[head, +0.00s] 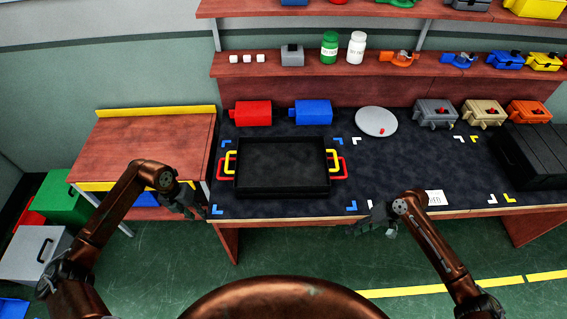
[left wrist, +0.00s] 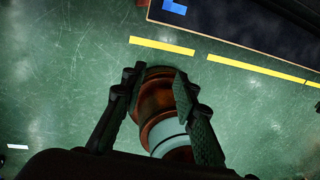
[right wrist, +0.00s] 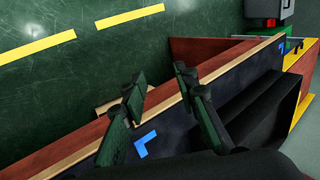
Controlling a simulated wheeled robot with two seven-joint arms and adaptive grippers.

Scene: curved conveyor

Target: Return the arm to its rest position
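My left gripper (head: 186,203) hangs off the front left corner of the dark work table, left of the black tray (head: 283,190). In the left wrist view its two fingers (left wrist: 156,84) are apart, with green floor and a copper part of my own body behind them. My right gripper (head: 378,222) is at the table's front edge, right of the tray. In the right wrist view its fingers (right wrist: 166,90) are apart and nothing is between them but the background. Both grippers are empty. The tray lies on the table with red and yellow handles at both ends.
A red box (head: 253,113), a blue box (head: 313,112) and a white plate (head: 376,121) sit behind the tray. A wooden side table (head: 140,150) stands left, with green and grey bins below. A black case (head: 535,155) is at right. The front floor is open.

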